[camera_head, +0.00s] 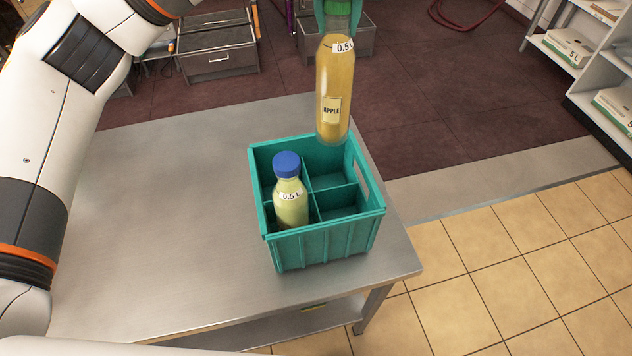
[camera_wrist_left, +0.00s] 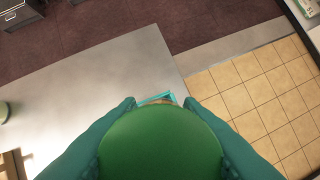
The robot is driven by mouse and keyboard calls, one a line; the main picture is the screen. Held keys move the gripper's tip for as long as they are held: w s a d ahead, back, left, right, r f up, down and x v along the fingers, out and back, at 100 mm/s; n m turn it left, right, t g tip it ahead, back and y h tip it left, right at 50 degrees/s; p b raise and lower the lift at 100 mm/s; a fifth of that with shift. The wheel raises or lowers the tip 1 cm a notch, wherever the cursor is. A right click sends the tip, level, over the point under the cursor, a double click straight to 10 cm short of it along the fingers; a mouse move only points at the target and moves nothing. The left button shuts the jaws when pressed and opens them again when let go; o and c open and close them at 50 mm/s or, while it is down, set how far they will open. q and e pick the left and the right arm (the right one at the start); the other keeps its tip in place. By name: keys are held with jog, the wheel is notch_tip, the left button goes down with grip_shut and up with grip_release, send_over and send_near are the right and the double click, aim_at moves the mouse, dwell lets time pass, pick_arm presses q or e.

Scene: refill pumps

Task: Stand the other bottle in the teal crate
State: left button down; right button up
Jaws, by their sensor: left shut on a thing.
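The teal crate (camera_head: 325,247) stands on the metal table near its right end, with four compartments. A pale yellow bottle with a blue cap (camera_head: 291,205), marked 0.5 L, stands in its near left compartment. My left gripper (camera_head: 338,10) is shut on the apple bottle (camera_head: 335,85), an amber bottle with a green cap, and holds it upright. Its base appears over the far right part of the crate, above the compartments. In the left wrist view the green cap (camera_wrist_left: 160,145) sits between the fingers and hides most of the crate (camera_wrist_left: 157,98). My right gripper is not in view.
The metal table (camera_head: 170,220) is bare left of the crate. Shelves with boxes (camera_head: 568,47) stand at the right, and a drawer unit (camera_head: 217,60) stands behind the table. A green round thing (camera_wrist_left: 4,112) shows at the left wrist view's left edge.

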aim_at(334, 90)
pick_arm(q)
jog(key=shift+f, duration=0.35)
notch_tip(334, 90, down, 5)
jog(key=shift+s+f+p, duration=0.1)
jog(key=shift+f+p, duration=0.05)
jog(key=shift+p, duration=0.7)
notch_tip(334, 90, down, 6)
jog(key=shift+f+p, duration=0.2)
jog(key=shift+p, duration=0.6)
jog(key=shift+f, duration=0.35)
notch_tip(334, 90, down, 4)
jog(key=shift+r+p, duration=0.2)
jog(key=shift+p, duration=0.5)
jog(key=shift+f, duration=0.45)
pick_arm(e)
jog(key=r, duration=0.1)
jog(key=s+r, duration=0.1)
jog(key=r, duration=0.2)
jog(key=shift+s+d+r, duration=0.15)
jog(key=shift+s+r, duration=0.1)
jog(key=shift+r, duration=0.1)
